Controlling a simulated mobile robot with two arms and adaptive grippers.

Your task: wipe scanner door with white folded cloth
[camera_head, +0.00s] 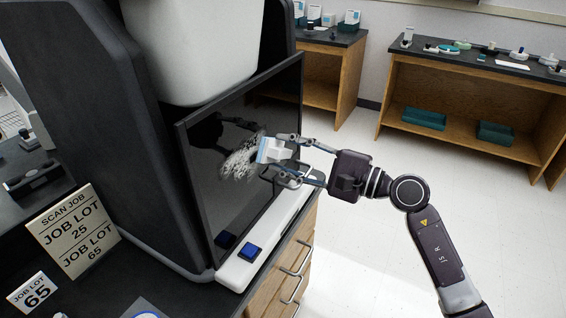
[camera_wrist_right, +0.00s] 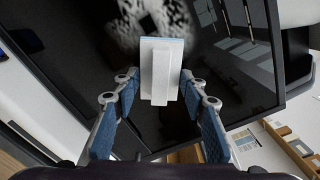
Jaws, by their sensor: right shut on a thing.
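The scanner door (camera_head: 235,195) is a glossy black panel on the front of the dark scanner. A whitish smudge (camera_head: 240,160) marks its middle; in the right wrist view the smudge (camera_wrist_right: 150,22) shows just beyond the cloth. My right gripper (camera_head: 290,158) is shut on the white folded cloth (camera_head: 270,150), a white block with a light blue edge. In the right wrist view the cloth (camera_wrist_right: 161,72) stands upright between the fingers, its far face at or very near the door; I cannot tell if they touch. My left gripper is not in view.
A white ledge (camera_head: 262,236) with a blue button (camera_head: 249,252) runs below the door. Job lot signs (camera_head: 72,230) stand on the dark counter at left. Wooden benches (camera_head: 470,100) with small items stand at the back. The floor at right is clear.

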